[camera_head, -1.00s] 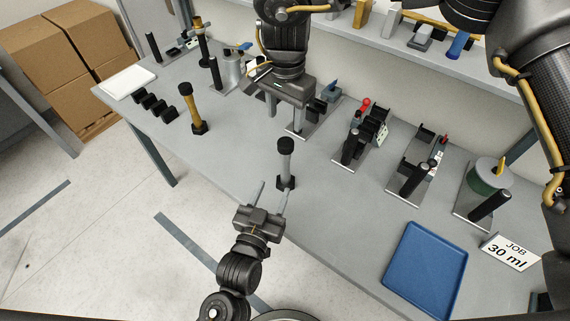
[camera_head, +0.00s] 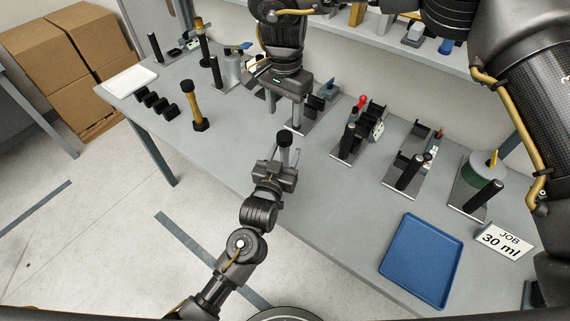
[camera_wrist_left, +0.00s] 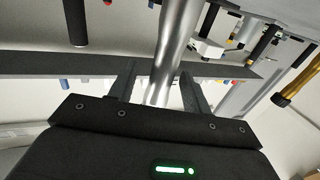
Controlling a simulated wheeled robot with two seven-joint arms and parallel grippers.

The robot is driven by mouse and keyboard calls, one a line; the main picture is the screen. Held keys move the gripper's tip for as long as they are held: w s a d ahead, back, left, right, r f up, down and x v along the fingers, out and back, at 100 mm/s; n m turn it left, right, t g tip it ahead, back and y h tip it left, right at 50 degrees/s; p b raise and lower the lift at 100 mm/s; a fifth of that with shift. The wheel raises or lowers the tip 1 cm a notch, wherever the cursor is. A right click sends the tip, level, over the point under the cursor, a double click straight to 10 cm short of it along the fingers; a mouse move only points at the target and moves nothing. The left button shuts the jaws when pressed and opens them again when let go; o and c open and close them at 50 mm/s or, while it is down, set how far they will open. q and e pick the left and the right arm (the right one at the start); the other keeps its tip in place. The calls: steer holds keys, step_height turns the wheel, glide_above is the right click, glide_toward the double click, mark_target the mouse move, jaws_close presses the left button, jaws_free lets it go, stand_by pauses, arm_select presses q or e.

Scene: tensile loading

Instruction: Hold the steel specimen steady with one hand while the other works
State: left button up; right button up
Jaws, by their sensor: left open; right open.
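In the left wrist view the bare metal bar (camera_wrist_left: 176,42) runs between the two fingers. My left gripper (camera_head: 285,156) is open around the specimen's shaft in the head view, and it hides the lower end. It also shows in the left wrist view (camera_wrist_left: 159,80), with a gap between at least one finger and the bar. My right gripper (camera_head: 284,110) is open farther back, pointing down over the table near a small stand (camera_head: 310,115).
Black-handled fixtures (camera_head: 352,138) (camera_head: 407,168) and a green cylinder fixture (camera_head: 482,175) stand right of the specimen. A brass specimen (camera_head: 194,105) stands to the left.

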arm_select(q)
steer(key=shift+w+f, duration=0.2)
steer(key=shift+w, duration=0.1)
arm_select(e)
steer(key=shift+w+f, duration=0.2)
steer(key=shift+w, duration=0.15)
arm_select(q)
steer(key=shift+s+r, duration=0.25)
steer(key=shift+s, duration=0.1)
steer(key=c, duration=0.6)
arm_select(e)
steer(key=shift+s+r, duration=0.25)
steer(key=shift+s, duration=0.15)
arm_select(q)
steer(key=shift+w+f, duration=0.1)
steer(key=shift+w, duration=0.05)
jaws_close()
arm_select(e)
steer(key=shift+w+f, duration=0.1)
steer(key=shift+w, duration=0.05)
